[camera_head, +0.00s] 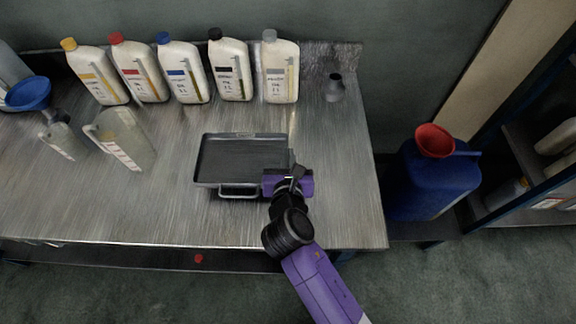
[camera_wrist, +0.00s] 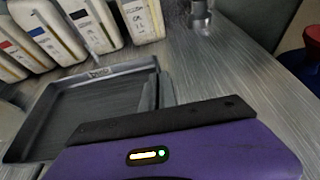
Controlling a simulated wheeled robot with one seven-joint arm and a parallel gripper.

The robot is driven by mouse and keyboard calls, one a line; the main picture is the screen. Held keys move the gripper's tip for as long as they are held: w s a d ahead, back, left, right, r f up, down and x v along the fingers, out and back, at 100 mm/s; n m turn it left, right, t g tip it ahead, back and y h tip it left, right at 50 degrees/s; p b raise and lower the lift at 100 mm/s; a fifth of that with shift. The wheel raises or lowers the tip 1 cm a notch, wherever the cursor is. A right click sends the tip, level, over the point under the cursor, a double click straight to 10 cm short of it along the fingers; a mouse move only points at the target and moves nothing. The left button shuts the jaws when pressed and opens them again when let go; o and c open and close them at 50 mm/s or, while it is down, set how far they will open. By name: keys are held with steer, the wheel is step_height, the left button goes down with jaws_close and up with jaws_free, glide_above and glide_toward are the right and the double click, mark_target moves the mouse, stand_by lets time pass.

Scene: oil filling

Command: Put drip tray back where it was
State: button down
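The drip tray (camera_head: 243,135) is a dark, shallow rectangular pan with a raised rim and a handle at its front and back. It is empty and appears level over the middle of the metal workbench; I cannot tell whether it touches the bench. My gripper (camera_head: 293,170) is at the tray's right side, near its front corner. In the wrist view the tray (camera_wrist: 60,85) lies to the left, and the grey fingers (camera_wrist: 157,92) are close together on either side of its right rim. The purple gripper body hides the tray's near right part.
Several white bottles (camera_head: 230,70) stand along the back of the workbench (camera_head: 345,215). A small dark metal vessel (camera_head: 334,88) is at the back right. A clear jug (camera_head: 122,140) and a blue funnel (camera_head: 28,93) are at left. A blue can (camera_head: 432,183) with a red funnel (camera_head: 434,140) stands beyond the right edge.

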steer(key=shift+f+b, duration=0.4)
steer(key=shift+f, duration=1.9)
steer(key=c, duration=1.7)
jaws_free()
steer(key=shift+s, duration=0.15)
steer(key=v, duration=1.2)
